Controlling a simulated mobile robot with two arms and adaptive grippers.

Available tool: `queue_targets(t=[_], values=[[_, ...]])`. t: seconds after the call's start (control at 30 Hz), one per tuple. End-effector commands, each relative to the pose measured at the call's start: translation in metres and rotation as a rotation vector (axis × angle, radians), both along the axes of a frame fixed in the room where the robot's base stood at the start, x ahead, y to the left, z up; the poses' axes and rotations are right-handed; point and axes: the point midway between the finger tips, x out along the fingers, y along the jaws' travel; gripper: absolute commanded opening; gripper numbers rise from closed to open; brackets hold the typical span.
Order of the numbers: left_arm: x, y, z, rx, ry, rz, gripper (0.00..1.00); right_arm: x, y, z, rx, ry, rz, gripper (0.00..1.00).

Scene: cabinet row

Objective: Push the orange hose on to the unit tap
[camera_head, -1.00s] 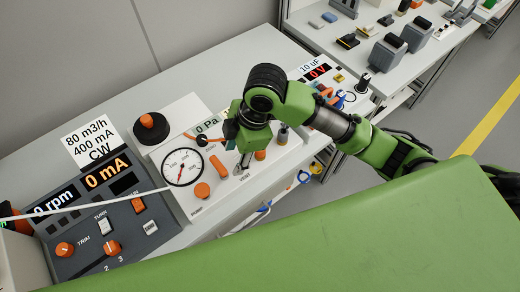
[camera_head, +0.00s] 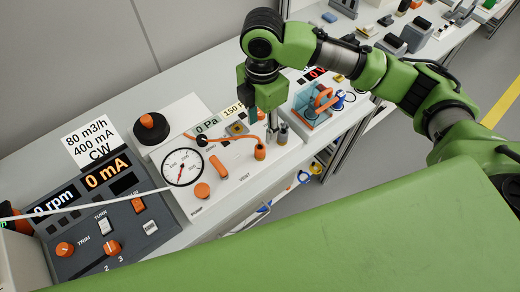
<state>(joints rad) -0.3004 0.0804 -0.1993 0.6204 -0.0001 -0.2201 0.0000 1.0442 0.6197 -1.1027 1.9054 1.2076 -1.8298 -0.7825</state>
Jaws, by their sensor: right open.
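The orange hose (camera_head: 232,137) lies on the white unit's panel. It runs right from near a black knob (camera_head: 202,140) and bends down at an upright orange fitting (camera_head: 260,152). I cannot tell whether the hose end is seated on a tap there. A short metal post with a dark top (camera_head: 282,134) stands just right of it; I cannot tell if this is the unit tap. My right gripper (camera_head: 263,120) points down above and behind the orange fitting, open, with no hose seen between its fingers. My left gripper is not in view.
A round pressure gauge (camera_head: 182,167) and an orange handle (camera_head: 219,165) are left of the hose. A clear box with an orange loop (camera_head: 314,103) stands to the right. A dark control console (camera_head: 105,215) fills the lower left. A green surface crosses the foreground.

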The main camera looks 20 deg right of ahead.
Motion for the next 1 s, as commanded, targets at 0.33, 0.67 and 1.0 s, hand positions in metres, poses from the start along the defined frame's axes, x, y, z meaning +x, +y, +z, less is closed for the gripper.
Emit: queue_targets(t=[0.33,0.67,1.0], values=[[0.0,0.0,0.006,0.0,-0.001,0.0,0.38,-0.001,0.0,-0.064,-0.002,0.002,-0.001,0.42],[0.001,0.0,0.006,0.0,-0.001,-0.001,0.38,0.0,0.0,-0.076,-0.001,0.0,0.0,0.42],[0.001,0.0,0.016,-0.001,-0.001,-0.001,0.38,0.0,0.003,-0.099,-0.002,0.003,-0.001,0.42]])
